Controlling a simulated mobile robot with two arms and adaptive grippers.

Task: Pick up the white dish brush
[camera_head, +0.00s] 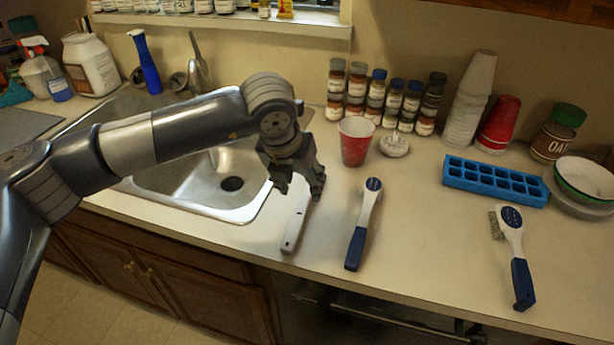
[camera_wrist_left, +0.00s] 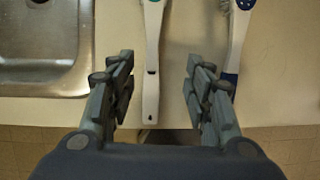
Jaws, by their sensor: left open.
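The white dish brush (camera_head: 293,228) lies on the counter just right of the sink, its handle end toward the front edge; my gripper hides its far part in the head view. My left gripper (camera_head: 300,189) is open and empty over it, pointing down. In the left wrist view the white brush (camera_wrist_left: 151,75) runs between the two spread fingers of the left gripper (camera_wrist_left: 158,64), with no finger touching it that I can see. Its upper end runs out of that view. My right gripper is not in view.
A blue-handled brush (camera_head: 358,240) lies just to the right, and another (camera_head: 520,270) farther right. A red cup (camera_head: 355,145) and a small white dish (camera_head: 394,146) stand behind. The metal sink (camera_head: 240,205) is at left. Counter between the blue-handled brushes is clear.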

